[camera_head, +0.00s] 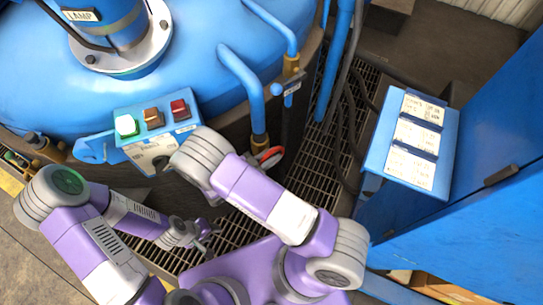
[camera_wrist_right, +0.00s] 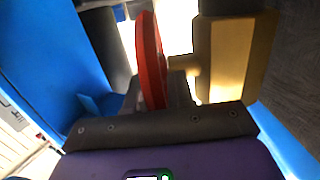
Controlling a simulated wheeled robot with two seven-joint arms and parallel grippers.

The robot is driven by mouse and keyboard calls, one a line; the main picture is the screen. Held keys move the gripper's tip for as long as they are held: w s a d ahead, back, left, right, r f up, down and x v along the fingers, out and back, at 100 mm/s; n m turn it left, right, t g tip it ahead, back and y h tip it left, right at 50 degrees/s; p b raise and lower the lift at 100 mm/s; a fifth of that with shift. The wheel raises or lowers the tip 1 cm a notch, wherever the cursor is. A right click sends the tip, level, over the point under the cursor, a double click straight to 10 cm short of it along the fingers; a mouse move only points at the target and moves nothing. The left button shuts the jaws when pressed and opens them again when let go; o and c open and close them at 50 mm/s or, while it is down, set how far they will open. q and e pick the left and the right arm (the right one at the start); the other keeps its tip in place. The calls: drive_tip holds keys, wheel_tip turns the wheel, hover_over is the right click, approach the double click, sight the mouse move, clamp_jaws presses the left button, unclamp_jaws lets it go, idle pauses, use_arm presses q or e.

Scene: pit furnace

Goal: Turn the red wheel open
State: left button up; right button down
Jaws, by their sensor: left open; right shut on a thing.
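The red wheel (camera_head: 270,157) shows only in part in the head view, low on the blue pipe, with my right arm covering the rest. In the right wrist view the red wheel (camera_wrist_right: 150,60) is seen nearly edge-on, on a short stem from a brass valve body (camera_wrist_right: 232,55). My right gripper (camera_wrist_right: 158,95) is shut on the wheel's rim, with dark fingers at its lower part. My left gripper (camera_head: 205,233) is open and empty above the floor grating, to the lower left of the wheel.
A blue panel with white labels (camera_head: 412,140) stands at the right, beside a blue cabinet (camera_head: 490,190). Dark cables run over the grating (camera_head: 315,140).

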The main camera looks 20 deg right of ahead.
drive_tip(key=shift+a+f+t+h+b, duration=0.1)
drive_tip(key=shift+t+h+b, duration=0.1)
drive_tip(key=shift+h+b, duration=0.6)
drive_tip(key=shift+a+f+t+h+b, duration=0.1)
drive_tip(key=shift+t+h+b, duration=0.1)
drive_tip(key=shift+h+b, duration=0.6)
drive_tip(key=c, duration=1.1)
unclamp_jaws()
